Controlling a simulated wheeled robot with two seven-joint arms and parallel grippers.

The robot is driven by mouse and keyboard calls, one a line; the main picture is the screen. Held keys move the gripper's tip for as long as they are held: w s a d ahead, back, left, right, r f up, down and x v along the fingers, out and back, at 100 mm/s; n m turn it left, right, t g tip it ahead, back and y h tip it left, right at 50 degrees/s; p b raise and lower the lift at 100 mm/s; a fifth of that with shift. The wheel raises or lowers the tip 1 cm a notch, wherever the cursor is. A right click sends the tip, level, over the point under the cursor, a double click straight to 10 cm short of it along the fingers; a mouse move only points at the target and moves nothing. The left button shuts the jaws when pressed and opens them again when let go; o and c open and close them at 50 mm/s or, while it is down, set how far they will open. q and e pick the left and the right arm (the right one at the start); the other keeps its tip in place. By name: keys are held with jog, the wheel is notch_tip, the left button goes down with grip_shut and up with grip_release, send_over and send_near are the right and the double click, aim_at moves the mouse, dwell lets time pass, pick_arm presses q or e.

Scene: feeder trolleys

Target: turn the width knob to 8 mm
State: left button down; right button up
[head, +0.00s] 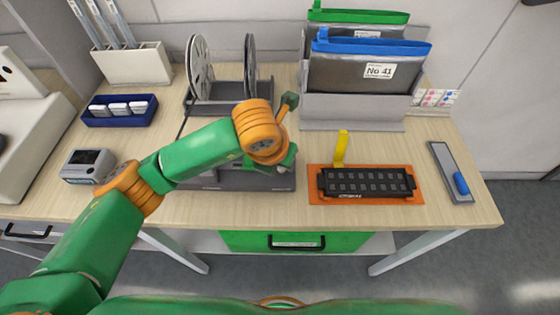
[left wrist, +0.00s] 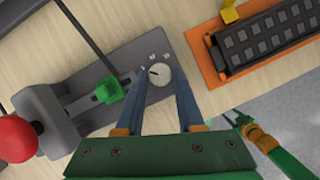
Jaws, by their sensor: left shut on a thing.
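The width knob (left wrist: 159,75) is a small pale round dial with a dark pointer mark, on a grey splicing device (left wrist: 128,62). In the left wrist view the pointer seems to point to the upper left; the small marks beside the dial are too small to read. My left gripper (left wrist: 162,80) is shut on the knob, one blue-grey finger on each side.
The device also carries a green block (left wrist: 110,90) and a red ball (left wrist: 16,138), left of the knob. An orange tray (head: 316,198) with a black feeder strip (head: 366,183) lies right of it. Reels (head: 200,68) stand behind. Bare table lies in front.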

pick_arm(q)
jog(key=c, duration=0.5)
grip_release()
jog(key=b+v, duration=0.1)
jog(key=v, duration=0.6)
